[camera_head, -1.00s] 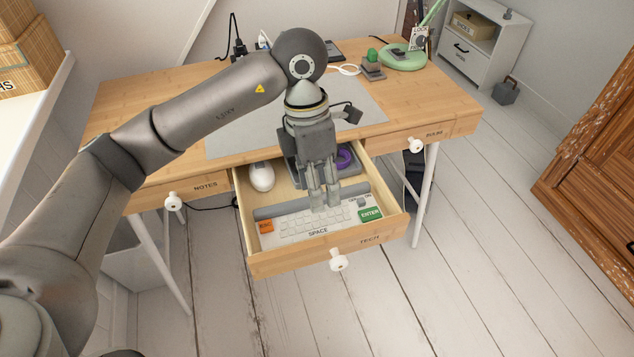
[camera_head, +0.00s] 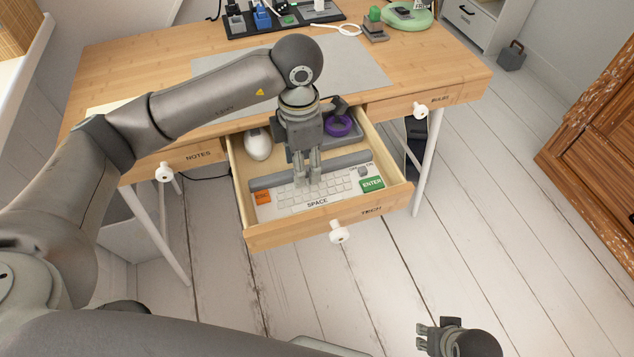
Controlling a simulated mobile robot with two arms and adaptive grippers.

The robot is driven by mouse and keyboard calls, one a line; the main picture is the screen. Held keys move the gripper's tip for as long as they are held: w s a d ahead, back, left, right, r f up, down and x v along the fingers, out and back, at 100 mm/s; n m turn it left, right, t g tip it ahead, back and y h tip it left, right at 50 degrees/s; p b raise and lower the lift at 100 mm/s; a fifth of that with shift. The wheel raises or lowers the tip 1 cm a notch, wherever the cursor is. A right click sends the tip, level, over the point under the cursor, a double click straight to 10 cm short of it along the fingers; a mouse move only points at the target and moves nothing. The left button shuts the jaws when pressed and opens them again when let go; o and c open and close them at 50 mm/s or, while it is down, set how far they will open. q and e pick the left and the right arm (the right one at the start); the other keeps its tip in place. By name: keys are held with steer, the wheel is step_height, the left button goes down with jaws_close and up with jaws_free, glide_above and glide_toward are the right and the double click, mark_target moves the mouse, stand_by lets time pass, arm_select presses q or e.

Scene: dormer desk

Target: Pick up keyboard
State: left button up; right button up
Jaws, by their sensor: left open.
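The white keyboard (camera_head: 335,189) lies in the open middle drawer (camera_head: 290,237), near its front. It has an orange key at its left end, a green ENTER key at its right, and a grey bar along its back edge. My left gripper (camera_head: 308,180) points down over the middle of the keyboard and hides some keys and part of the bar. Its fingers are open; whether they touch the keyboard is unclear. My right gripper (camera_head: 424,336) is at the bottom right, away from the desk, and its finger gap is not clear.
A white mouse (camera_head: 257,145) and a purple ring (camera_head: 338,125) on a grey tray are behind the keyboard in the drawer. The drawer walls surround them. A grey mat (camera_head: 350,65) and a black organiser (camera_head: 236,28) are on the desk.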

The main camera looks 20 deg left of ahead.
arm_select(q)
steer(key=shift+f, duration=0.5)
jaws_close()
steer(key=shift+r, duration=0.1)
